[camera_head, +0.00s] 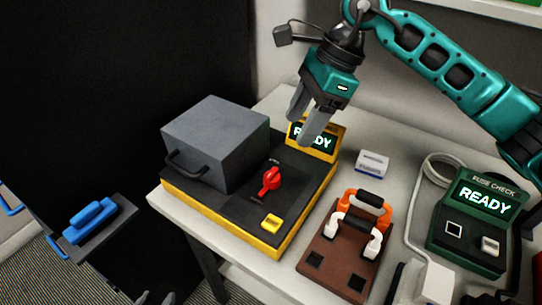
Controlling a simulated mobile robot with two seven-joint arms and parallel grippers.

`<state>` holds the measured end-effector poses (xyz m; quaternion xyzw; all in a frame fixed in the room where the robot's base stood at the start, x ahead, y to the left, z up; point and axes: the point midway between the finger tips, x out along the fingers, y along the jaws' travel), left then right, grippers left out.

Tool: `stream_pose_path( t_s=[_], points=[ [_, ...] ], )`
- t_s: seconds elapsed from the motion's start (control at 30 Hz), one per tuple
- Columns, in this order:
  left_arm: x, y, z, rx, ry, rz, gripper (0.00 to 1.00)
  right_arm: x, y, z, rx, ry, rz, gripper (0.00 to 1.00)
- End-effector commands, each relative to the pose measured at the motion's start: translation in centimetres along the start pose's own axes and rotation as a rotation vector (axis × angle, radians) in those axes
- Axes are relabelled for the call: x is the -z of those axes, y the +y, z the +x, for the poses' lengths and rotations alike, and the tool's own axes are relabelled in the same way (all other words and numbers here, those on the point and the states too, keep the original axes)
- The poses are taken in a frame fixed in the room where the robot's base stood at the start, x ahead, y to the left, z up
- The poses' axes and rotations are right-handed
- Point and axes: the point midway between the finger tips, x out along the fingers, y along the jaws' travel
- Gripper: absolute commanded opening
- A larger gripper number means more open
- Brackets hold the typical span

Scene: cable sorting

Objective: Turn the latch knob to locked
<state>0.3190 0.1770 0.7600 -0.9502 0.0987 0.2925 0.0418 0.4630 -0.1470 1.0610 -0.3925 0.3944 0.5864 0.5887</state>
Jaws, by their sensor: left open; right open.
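The red latch knob (270,180) stands on the black top of a yellow-edged device (235,213), in front of and right of a grey box-shaped cover (215,140) with a black handle. The small markings near the knob are too small to read. My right gripper (303,124) is open and empty, fingers pointing down, above and behind the knob and in front of the device's display (327,142), which reads READY. It is apart from the knob. Only the grey fingertips of my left gripper (155,298) show at the bottom edge, open and well away from the device.
A yellow button (271,222) sits at the device's front corner. To the right are a brown board (328,268) with orange and white handles, a small white box (373,163) and a green fuse check unit (450,232). A blue handle (90,220) is at lower left.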

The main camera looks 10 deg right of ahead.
Motion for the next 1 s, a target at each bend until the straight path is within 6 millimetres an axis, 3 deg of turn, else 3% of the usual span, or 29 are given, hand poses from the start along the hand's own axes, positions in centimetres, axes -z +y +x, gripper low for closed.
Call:
stream_pose_path(
  t_s=[0.6,0.8,1.0],
  points=[
    [0.0,0.2,-0.6,-0.003,-0.013,-0.001,0.43,-0.1,0.1,11.0,-0.004,-0.002,0.0,0.61],
    [0.0,0.1,-0.6,-0.003,-0.013,-0.001,0.43,-0.1,0.1,12.4,-0.001,-0.002,0.0,0.61],
    [0.3,0.1,-0.5,-0.002,-0.008,0.0,0.43,-0.1,0.1,12.6,-0.001,-0.002,0.0,0.61]
  ],
)
